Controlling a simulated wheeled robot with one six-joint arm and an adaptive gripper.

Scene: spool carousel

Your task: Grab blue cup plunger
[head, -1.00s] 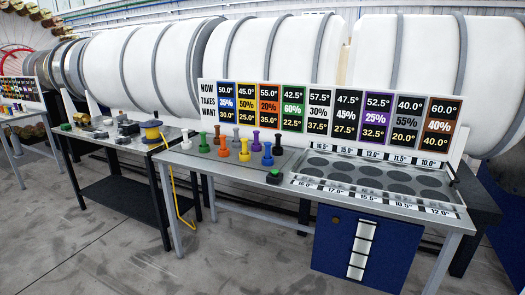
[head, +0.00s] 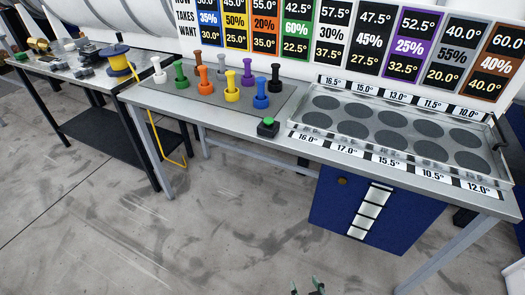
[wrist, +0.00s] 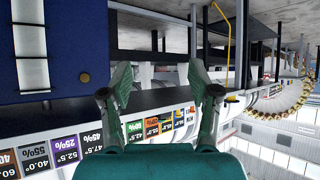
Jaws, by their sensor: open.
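The blue cup plunger (head: 261,94) stands upright on a grey mat on the table, at the front right of a group of coloured plungers. A yellow plunger (head: 232,88) stands just left of it, and a black one (head: 275,77) is behind it to the right. My gripper (head: 308,288) barely shows at the bottom edge of the head view, well in front of and below the table. In the wrist view, the two fingers of my gripper (wrist: 160,100) are spread apart with nothing between them. I cannot make out the blue plunger in the wrist view.
A small black box with a green button (head: 268,127) sits right of the mat. A metal tray (head: 395,160) with dark round spots fills the table's right side. A blue cabinet (head: 335,205) stands under the table. Floor (head: 200,240) in front is clear.

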